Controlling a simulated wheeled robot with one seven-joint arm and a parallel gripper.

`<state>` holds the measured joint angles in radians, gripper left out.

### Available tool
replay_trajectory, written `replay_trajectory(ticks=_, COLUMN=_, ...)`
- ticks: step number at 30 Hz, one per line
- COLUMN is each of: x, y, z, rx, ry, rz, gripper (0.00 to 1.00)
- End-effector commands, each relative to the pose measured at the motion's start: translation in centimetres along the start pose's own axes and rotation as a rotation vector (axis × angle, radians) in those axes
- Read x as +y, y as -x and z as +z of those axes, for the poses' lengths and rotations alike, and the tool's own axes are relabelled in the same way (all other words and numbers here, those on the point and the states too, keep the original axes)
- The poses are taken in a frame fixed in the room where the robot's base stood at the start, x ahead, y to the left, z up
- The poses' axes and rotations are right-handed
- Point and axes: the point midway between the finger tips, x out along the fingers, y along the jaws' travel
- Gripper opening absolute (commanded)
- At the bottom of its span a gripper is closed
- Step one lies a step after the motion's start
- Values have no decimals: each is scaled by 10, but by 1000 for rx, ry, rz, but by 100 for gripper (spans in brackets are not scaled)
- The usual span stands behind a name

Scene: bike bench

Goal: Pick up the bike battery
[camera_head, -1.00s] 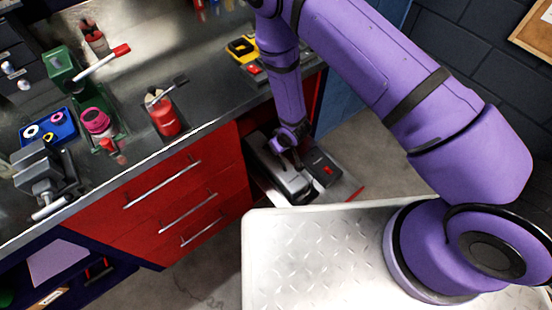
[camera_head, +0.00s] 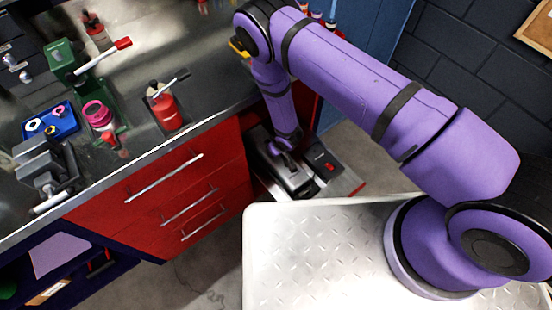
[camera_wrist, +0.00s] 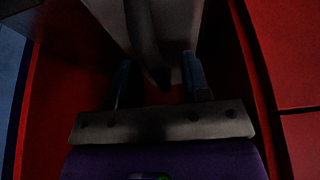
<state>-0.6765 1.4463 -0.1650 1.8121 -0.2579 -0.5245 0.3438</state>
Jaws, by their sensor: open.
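A long grey case with a dark handle, which looks like the bike battery (camera_head: 297,181), lies on the low shelf of the open bay right of the red drawers. My gripper (camera_head: 284,148) is at its far end, pointing down, partly hidden by my wrist. In the wrist view, the grey body (camera_wrist: 104,12) is ahead and its dark handle reaches down between the two fingers of my gripper (camera_wrist: 157,65). The fingers are apart, one on each side of the handle. The view is dark, so I cannot tell whether either finger touches it.
A dark box with a red patch (camera_head: 322,161) lies close to the right of the grey case. Red walls (camera_wrist: 52,85) flank my gripper closely. The red drawers (camera_head: 165,205) stand to the left, and the bench top (camera_head: 200,95) is above.

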Motion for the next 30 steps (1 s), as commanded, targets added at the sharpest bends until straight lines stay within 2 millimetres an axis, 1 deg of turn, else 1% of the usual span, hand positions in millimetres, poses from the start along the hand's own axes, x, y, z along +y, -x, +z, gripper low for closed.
replay_trajectory(ticks=1, x=0, y=-5, z=0, rx=0, ry=0, rz=0, gripper=44)
replay_trajectory(ticks=3, x=0, y=-8, z=0, rx=1, ry=-1, rz=1, gripper=44)
replay_trajectory(ticks=10, x=0, y=-8, z=0, rx=0, ry=-1, rz=1, gripper=44)
replay_trajectory(ticks=11, x=0, y=-8, z=0, rx=0, ry=-1, rz=1, gripper=39)
replay_trajectory(ticks=12, x=0, y=-8, z=0, rx=0, ry=-1, rz=1, gripper=30)
replay_trajectory(ticks=14, x=0, y=-8, z=0, rx=0, ry=-1, rz=0, gripper=16)
replay_trajectory(ticks=15, x=0, y=-8, z=0, rx=0, ry=-1, rz=0, gripper=7)
replay_trajectory(ticks=16, x=0, y=-8, z=0, rx=0, ry=-1, rz=0, gripper=0)
replay_trajectory(ticks=30, x=0, y=-8, z=0, rx=0, ry=0, rz=1, gripper=0)
